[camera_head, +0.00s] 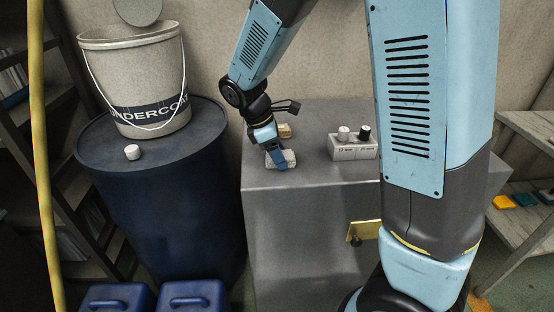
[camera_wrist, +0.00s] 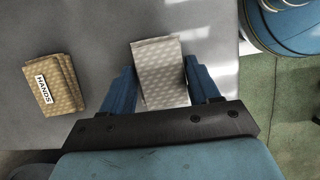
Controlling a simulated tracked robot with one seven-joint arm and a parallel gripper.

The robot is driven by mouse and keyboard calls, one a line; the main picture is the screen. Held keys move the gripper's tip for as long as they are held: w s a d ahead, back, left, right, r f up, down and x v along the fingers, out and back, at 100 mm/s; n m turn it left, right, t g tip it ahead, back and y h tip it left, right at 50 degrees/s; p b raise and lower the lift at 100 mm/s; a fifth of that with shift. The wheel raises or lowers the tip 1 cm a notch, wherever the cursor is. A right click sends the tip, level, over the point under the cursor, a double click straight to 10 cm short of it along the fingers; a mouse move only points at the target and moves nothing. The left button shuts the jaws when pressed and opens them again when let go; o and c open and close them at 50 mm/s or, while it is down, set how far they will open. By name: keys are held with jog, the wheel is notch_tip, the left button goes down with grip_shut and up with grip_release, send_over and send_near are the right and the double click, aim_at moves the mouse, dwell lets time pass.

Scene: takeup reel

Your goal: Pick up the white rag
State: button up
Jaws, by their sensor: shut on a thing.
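The white rag (camera_wrist: 158,72) is a pale folded cloth with a dimpled pattern. In the wrist view it lies between the two blue fingers of my gripper (camera_wrist: 163,86), which is shut on it. In the head view my gripper (camera_head: 278,156) points down at the white rag (camera_head: 288,160) near the left front of the grey cabinet top (camera_head: 310,182). I cannot tell whether the rag is touching the top or just above it. Part of the rag is hidden by the fingers and palm.
A tan folded rag labelled HANDS (camera_wrist: 54,84) lies left of the gripper in the wrist view. A block with white and black knobs (camera_head: 352,152) stands to the right. A blue drum (camera_head: 160,215) on the left carries a bucket (camera_head: 140,75) and a small white cap (camera_head: 132,152).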

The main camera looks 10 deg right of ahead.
jog(key=shift+c, duration=0.8)
jog(key=shift+r, duration=0.25)
jog(key=r, duration=0.3)
jog(key=shift+s+a+r, duration=0.2)
jog(key=shift+a+r, duration=0.1)
jog(key=s+a+r, duration=0.9)
jog(key=shift+a, duration=0.35)
jog(key=shift+s, duration=0.1)
